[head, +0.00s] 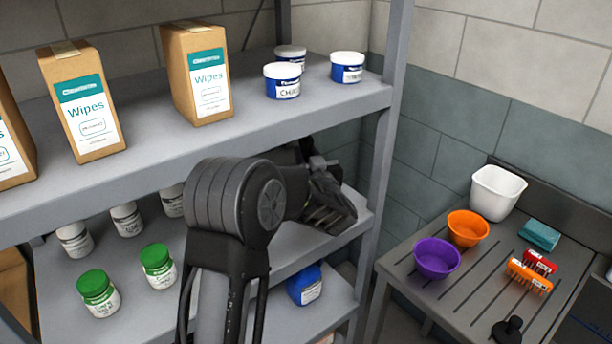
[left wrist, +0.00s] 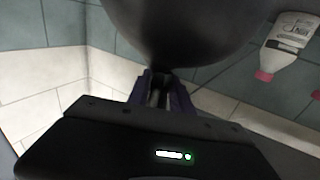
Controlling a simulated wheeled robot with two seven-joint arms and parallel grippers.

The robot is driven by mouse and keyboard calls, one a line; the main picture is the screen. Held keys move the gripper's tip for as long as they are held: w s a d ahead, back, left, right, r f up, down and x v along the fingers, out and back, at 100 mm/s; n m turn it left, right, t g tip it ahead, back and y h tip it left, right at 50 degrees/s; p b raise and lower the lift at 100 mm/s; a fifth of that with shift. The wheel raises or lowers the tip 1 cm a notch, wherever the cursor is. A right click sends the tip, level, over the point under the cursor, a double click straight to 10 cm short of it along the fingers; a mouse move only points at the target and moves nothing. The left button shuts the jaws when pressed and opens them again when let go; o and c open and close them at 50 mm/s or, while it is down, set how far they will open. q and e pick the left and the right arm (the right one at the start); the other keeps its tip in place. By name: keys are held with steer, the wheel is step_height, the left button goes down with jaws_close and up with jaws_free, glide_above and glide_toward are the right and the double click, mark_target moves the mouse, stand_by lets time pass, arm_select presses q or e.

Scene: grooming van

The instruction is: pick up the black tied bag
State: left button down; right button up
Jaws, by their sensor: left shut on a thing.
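The black tied bag (left wrist: 185,28) fills the top middle of the left wrist view as a large, dark, rounded shape that narrows towards my fingers. My left gripper (left wrist: 158,88) is shut on its narrow end. In the head view my left arm reaches over the shelf unit, and the left gripper (head: 330,208) is by the middle shelf's right end, near the post. There the bag cannot be told apart from the dark arm and gripper. My right gripper is in neither view.
The grey shelf (head: 150,112) holds wipes boxes (head: 201,75) and blue-white tubs (head: 283,82). Green-capped jars (head: 158,268) stand below. A bench at right holds purple (head: 437,262) and orange bowls (head: 468,229). A pink-capped bottle (left wrist: 288,42) shows in the wrist view.

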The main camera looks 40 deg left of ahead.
arm_select(q)
steer(key=shift+r, duration=0.15)
step_height(320, 180, up, 10)
steer(key=shift+f+b, duration=0.1)
steer(key=shift+b, duration=0.25)
stand_by(0.6)
